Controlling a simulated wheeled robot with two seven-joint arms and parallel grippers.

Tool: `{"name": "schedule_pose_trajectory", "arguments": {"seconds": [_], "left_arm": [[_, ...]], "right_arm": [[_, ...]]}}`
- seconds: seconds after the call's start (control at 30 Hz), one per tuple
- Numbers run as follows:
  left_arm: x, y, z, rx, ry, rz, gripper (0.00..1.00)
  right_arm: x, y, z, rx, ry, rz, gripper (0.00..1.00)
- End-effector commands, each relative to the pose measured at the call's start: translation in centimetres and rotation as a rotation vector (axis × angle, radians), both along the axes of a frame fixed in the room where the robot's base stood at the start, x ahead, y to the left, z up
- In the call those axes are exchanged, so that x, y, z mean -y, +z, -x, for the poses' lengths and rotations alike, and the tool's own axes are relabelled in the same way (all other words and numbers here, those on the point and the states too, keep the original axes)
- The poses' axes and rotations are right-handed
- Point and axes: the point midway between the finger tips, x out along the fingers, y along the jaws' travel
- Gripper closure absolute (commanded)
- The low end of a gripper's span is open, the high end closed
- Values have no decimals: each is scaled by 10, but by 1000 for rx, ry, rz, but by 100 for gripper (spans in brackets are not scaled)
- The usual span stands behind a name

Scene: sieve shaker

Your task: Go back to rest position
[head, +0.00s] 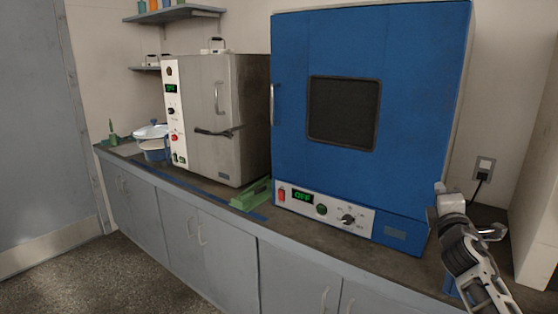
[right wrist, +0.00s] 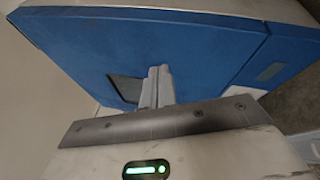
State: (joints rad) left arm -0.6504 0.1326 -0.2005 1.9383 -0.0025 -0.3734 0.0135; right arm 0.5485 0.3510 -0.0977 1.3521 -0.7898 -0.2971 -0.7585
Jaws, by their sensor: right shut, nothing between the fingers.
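My right gripper (head: 441,189) is in the right part of the head view, in front of the right side of a large blue oven (head: 420,110). Its fingers, together and empty, also show in the right wrist view (right wrist: 158,75), with the blue oven (right wrist: 190,45) behind them. I cannot tell exactly how far the fingers are from the oven. My left gripper is not in view.
A grey oven (head: 240,120) stands left of the blue one on a dark counter (head: 210,187) over grey cabinets (head: 215,250). A green tool (head: 250,197) lies between the ovens. The floor (head: 100,270) in front is clear.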

Motion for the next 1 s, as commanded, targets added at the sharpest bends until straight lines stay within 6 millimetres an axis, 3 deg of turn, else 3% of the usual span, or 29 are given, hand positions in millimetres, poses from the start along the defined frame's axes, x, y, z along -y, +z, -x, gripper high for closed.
{"name": "schedule_pose_trajectory", "arguments": {"seconds": [0.2, 0.47, 0.5, 0.77, 0.87, 1.0], "left_arm": [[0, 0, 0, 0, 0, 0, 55], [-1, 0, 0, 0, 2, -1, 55], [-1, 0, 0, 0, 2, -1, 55], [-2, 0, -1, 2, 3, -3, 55], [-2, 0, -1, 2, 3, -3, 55], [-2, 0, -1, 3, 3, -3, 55]], "right_arm": [[-8, -22, -5, 65, 133, -742, 100], [-30, -49, -6, 99, 219, -1553, 100], [-39, -71, 3, 65, 208, -1540, 100], [-89, -174, 67, -107, 157, -1583, 100], [-113, -219, 109, -190, 125, -1615, 100], [-151, -279, 187, -320, 66, -1678, 100]]}}
